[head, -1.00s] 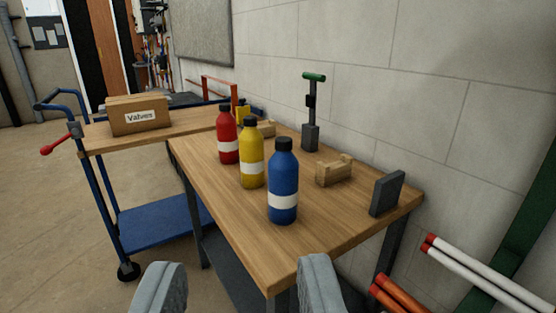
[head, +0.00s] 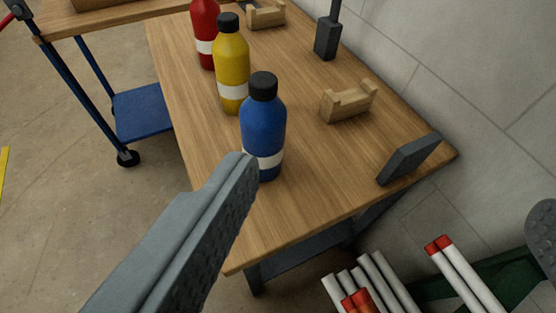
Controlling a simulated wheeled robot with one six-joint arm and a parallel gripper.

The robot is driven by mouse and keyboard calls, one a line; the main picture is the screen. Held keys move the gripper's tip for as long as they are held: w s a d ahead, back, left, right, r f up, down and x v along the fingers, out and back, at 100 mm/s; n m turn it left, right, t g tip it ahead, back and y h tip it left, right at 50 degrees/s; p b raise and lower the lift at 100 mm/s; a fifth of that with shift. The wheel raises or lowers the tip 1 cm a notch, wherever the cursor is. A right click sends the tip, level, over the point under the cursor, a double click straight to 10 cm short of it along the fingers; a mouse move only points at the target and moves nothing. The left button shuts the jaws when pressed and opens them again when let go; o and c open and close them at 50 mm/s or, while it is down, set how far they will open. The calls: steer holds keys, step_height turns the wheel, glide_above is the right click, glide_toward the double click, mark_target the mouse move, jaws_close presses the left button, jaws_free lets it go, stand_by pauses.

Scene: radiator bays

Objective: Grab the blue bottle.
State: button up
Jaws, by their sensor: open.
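The blue bottle (head: 263,128) stands upright on the wooden table (head: 300,195), near its front end. It has a black cap and a white band. My gripper (head: 392,185) is open and empty. Its left finger reaches up to the bottle in the picture and covers part of the bottle's lower left side; I cannot tell whether they touch. Only part of the right finger shows, at the right edge of the view. The bottle is between the two fingers in the picture, much closer to the left one.
A yellow bottle (head: 231,65) and a red bottle (head: 205,32) stand behind the blue one. A wooden cradle (head: 348,102) and a dark grey block (head: 408,160) lie to the right. White tubes (head: 385,283) are below right, by the wall. A trolley (head: 143,112) stands at left.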

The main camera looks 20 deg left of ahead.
steer(key=w+a+n+g+y, duration=0.1)
steer(key=w+a+n+g, duration=0.3)
steer(key=w, duration=0.5)
steer(key=n+g+y, duration=0.1)
steer(key=n+g, duration=0.4)
steer(key=g, duration=0.3)
glide_toward(261, 102)
steer(key=w+f, duration=0.1)
steer(key=f, duration=0.1)
steer(key=w+a+f, duration=0.1)
steer(key=f, duration=0.1)
steer(key=w+f, duration=0.1)
steer(key=f, duration=0.1)
steer(key=shift+a, duration=0.25)
steer(key=shift+x, duration=2.8)
steer(key=shift+s, duration=0.15)
steer(key=c, duration=1.9)
steer(key=shift+o, duration=0.2)
steer(key=shift+r, duration=0.1)
